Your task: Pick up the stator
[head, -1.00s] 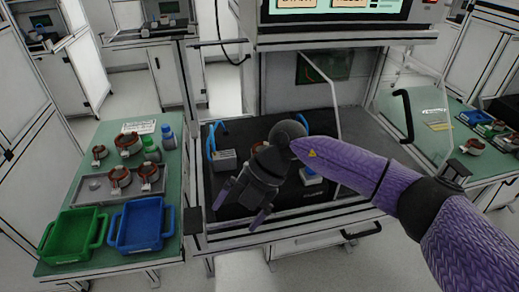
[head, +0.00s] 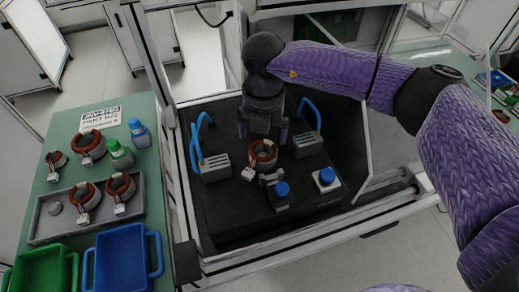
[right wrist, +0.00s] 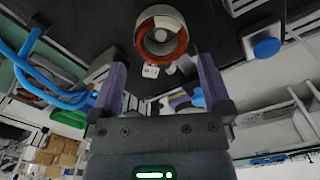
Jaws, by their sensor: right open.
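A copper-wound stator (head: 263,153) with a white tag sits on the black work surface of the test station, between two grey blocks. My right gripper (head: 262,132) hangs just behind and above it, pointing down, open and empty. In the right wrist view the stator (right wrist: 162,37) shows as a ring with a pale rim, beyond the fingertips and centred between the two fingers (right wrist: 160,72). It is apart from the fingers in that picture. My left gripper is not in view.
Grey blocks with blue hoses (head: 215,167) (head: 308,144) flank the stator. Two blue-knobbed units (head: 282,188) (head: 326,178) stand in front. The green table (head: 150,217) at left holds several other stators, bottles, a grey tray, and green (head: 40,270) and blue bins (head: 120,262).

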